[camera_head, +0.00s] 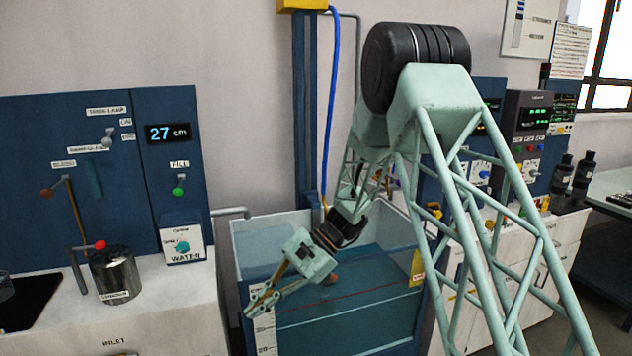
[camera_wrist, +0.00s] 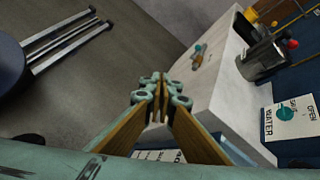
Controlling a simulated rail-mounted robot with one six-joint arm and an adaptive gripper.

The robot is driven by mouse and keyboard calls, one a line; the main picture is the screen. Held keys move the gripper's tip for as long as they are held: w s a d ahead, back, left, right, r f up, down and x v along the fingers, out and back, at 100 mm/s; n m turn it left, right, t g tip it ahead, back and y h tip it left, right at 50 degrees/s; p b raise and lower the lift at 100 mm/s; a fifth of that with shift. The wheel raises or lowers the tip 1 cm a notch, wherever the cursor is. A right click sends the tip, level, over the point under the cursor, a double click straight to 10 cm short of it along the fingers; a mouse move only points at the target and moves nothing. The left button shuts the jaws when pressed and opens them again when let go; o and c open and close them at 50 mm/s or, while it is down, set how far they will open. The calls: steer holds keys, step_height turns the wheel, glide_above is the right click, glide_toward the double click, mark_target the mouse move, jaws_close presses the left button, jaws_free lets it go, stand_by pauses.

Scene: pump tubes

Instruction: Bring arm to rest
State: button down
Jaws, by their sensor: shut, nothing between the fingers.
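My arm, a pale green lattice, reaches down from the right in the head view and bends at a large black joint. My gripper (camera_head: 258,306) hangs at the lower middle, in front of the water tank (camera_head: 284,222), angled down and left. Its fingers are together with nothing between them. In the wrist view my gripper (camera_wrist: 160,88) shows its wooden-coloured fingers meeting at teal tips, apart from the white counter beyond.
A metal cup (camera_head: 115,274) stands on the white counter (camera_head: 170,318) left of my gripper; the blue control panel (camera_head: 95,180) rises behind it. A stool (camera_wrist: 30,55) stands on the floor in the wrist view. More panels (camera_head: 528,125) line the right wall.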

steer(key=s+d+r+n+t+h, duration=0.2)
steer(key=s+d+r, duration=0.6)
steer(key=d+r, duration=0.15)
steer(key=s+d+r+n+t+h, duration=0.1)
steer(key=s+d+r+n+h, duration=0.1)
steer(key=s+d+r, duration=0.8)
steer(key=s+d+r+n+t+h, duration=0.1)
steer(key=s+d+r, duration=0.3)
steer(key=s+d, duration=0.4)
steer(key=s+d+r+n+t+h, duration=0.2)
steer(key=s+d+r+t+h, duration=0.2)
steer(key=s+d, duration=0.5)
steer(key=shift+s, duration=2.45)
steer(key=shift+d, duration=0.1)
steer(key=c, duration=3.3)
jaws_free()
steer(key=shift+c, duration=0.2)
